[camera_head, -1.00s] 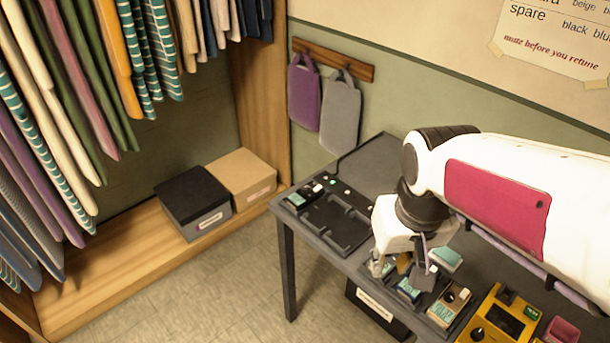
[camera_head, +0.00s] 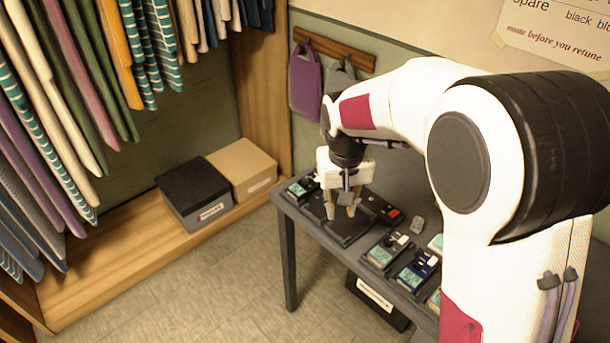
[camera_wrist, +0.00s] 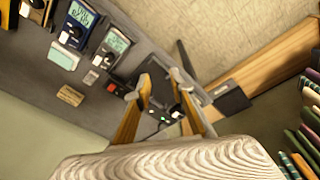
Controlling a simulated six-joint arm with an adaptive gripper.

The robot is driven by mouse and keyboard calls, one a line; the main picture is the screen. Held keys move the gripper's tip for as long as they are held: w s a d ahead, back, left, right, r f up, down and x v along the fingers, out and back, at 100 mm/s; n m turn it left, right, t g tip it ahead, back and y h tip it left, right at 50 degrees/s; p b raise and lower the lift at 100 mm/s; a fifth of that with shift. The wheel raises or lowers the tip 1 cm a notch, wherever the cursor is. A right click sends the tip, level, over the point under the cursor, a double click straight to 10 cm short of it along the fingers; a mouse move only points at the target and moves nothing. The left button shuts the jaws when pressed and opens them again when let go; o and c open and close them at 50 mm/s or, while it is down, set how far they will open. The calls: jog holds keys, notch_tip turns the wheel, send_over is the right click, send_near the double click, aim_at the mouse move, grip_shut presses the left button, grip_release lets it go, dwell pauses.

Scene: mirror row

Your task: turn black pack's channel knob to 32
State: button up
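My gripper (camera_head: 341,211) is over the dark charging dock (camera_head: 352,232) at the table's left end. Its tan fingers are spread apart with nothing between them. In the wrist view the gripper (camera_wrist: 158,86) frames the dock (camera_wrist: 154,73). A dark pack with a pale green screen (camera_head: 299,188) sits at the dock's left end, partly hidden by the gripper. In the wrist view a dark pack with a white knob (camera_wrist: 177,114) shows beside a finger. I cannot read any label or channel number on it, nor tell whether the gripper touches anything.
A black device with a red part (camera_head: 381,208) lies right of the dock. A grey pack (camera_head: 384,251) and a blue pack (camera_head: 417,270) stand further right along the table. Two boxes stand on the shelf at left.

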aim_at(305, 178)
jog(key=shift+m+t, duration=0.3)
jog(key=shift+t, duration=0.1)
jog(key=w+a+f, duration=0.2)
jog(key=w, duration=0.2)
jog(key=w+a+f, duration=0.2)
jog(key=w+f, duration=0.1)
jog(key=w, duration=0.1)
jog(key=w+a+f, duration=0.2)
jog(key=w+f, duration=0.1)
jog(key=w, duration=0.1)
jog(key=shift+w+a, duration=0.15)
jog(key=shift+a, duration=0.15)
jog(key=w, duration=0.1)
jog(key=w+a, duration=0.1)
jog(key=w, duration=0.1)
jog(key=shift+w+a+f+t, duration=0.1)
jog(key=shift+w+a+t, duration=0.05)
jog(key=shift+w+t, duration=0.15)
jog(key=shift+m+t, duration=0.7)
jog(key=shift+m, duration=0.1)
jog(key=w+r, duration=0.1)
jog(key=w, duration=0.1)
jog(key=w+a+r, duration=0.1)
jog(key=w+r, duration=0.1)
jog(key=shift+r, duration=0.2)
jog(key=shift+f, duration=0.1)
jog(key=shift+x, duration=3.8)
jog(key=shift+a, duration=0.1)
jog(key=shift+c, duration=0.4)
